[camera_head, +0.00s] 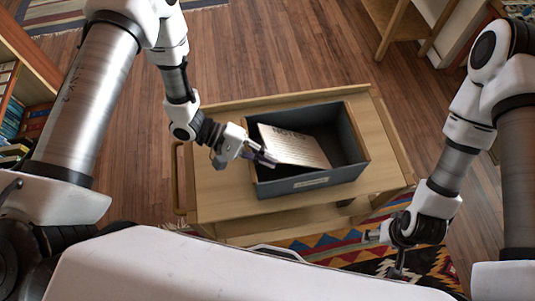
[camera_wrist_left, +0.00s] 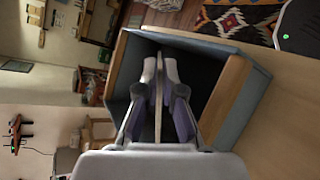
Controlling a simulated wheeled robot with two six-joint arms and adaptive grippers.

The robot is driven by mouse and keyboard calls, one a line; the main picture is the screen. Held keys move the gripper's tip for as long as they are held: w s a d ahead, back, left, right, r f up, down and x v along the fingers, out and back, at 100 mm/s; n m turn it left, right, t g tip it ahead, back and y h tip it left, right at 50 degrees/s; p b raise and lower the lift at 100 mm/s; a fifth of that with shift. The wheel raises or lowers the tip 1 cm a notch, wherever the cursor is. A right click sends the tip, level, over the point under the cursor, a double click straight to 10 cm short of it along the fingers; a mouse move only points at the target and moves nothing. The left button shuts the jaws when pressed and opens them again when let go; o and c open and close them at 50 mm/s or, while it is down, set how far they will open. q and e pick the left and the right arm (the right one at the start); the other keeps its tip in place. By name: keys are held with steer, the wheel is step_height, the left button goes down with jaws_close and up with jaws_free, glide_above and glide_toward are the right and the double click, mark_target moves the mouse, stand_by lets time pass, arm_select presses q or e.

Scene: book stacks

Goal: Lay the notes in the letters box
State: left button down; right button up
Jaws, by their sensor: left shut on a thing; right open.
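The notes (camera_head: 294,147) are a pale sheet or thin stack with writing on it, tilted inside the open top of the letters box (camera_head: 312,182). The box is dark grey-blue with a light label on its front wall, and it stands on a wooden table. My left gripper (camera_head: 268,159) is at the box's left side, shut on the left edge of the notes. In the left wrist view the notes (camera_wrist_left: 159,95) show edge-on between the fingers, with the box wall (camera_wrist_left: 243,105) around them. My right gripper (camera_head: 372,237) is open and empty, right of and below the box.
The wooden table (camera_head: 216,190) has bare top to the left of the box and a strip along its front. A bookshelf (camera_head: 22,100) stands at the left. A patterned rug (camera_head: 350,258) lies in front of the table.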

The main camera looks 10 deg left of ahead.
arm_select(q)
steer(key=shift+d+f, duration=0.1)
steer(key=shift+f, duration=0.05)
steer(key=c, duration=1.3)
jaws_free()
steer(key=shift+w, duration=0.1)
steer(key=b+v, duration=0.1)
steer(key=v, duration=0.4)
steer(key=shift+b, duration=0.35)
steer(key=v, duration=0.7)
